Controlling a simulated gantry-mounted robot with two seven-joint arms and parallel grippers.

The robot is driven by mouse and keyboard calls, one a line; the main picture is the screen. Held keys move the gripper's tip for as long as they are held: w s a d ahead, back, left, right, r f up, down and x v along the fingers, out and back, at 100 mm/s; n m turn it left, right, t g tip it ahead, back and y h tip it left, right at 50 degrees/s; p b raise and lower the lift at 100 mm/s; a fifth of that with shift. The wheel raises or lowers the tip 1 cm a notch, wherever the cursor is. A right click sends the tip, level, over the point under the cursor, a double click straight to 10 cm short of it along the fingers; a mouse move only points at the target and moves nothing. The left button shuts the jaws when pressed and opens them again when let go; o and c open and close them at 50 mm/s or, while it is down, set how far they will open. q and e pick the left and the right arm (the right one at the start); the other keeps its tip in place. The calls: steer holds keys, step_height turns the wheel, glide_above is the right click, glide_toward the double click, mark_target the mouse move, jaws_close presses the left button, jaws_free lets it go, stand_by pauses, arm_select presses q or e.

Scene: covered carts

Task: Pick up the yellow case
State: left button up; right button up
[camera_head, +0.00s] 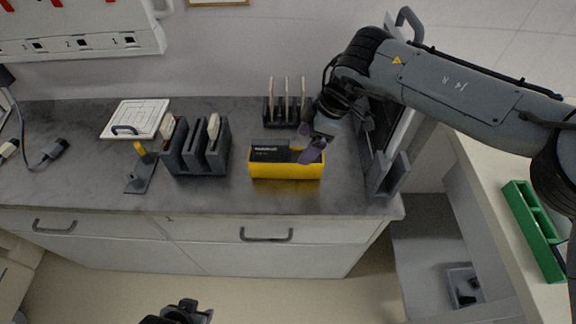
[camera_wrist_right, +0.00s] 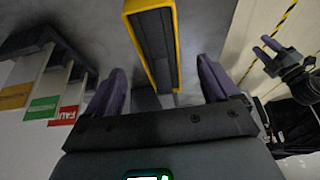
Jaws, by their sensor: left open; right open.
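The yellow case (camera_head: 286,171) is an open-topped box with a dark block (camera_head: 268,150) inside, standing on the grey counter near its front edge. My right gripper (camera_head: 314,149) is open, with purple fingers, at the right end of the case. In the right wrist view the case (camera_wrist_right: 136,44) lies lengthwise ahead of the space between the spread fingers (camera_wrist_right: 162,70); no grip on it shows. Whether a finger touches the case cannot be told. My left gripper (camera_head: 187,312) is open and low in front of the cabinet, away from the counter.
Dark upright holders (camera_head: 197,153) stand left of the case. A dark panel frame (camera_head: 390,176) borders the counter's right end. A green tray (camera_head: 532,231) lies on the right-hand surface. The counter's left front is mostly clear.

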mark_target(295, 157)
steer(key=shift+x, duration=0.75)
steer(key=b+x, duration=0.2)
steer(key=x, duration=0.2)
steer(key=shift+d+f, duration=0.1)
steer(key=shift+f, duration=0.1)
steer(key=shift+a+f, duration=0.25)
steer(key=shift+f, duration=0.15)
steer(key=shift+c, duration=0.3)
steer(key=c, duration=1.1)
step_height(295, 157, up, 10)
steer(key=p, duration=0.3)
steer(key=shift+f+b, duration=0.45)
steer(key=shift+f, duration=4.45)
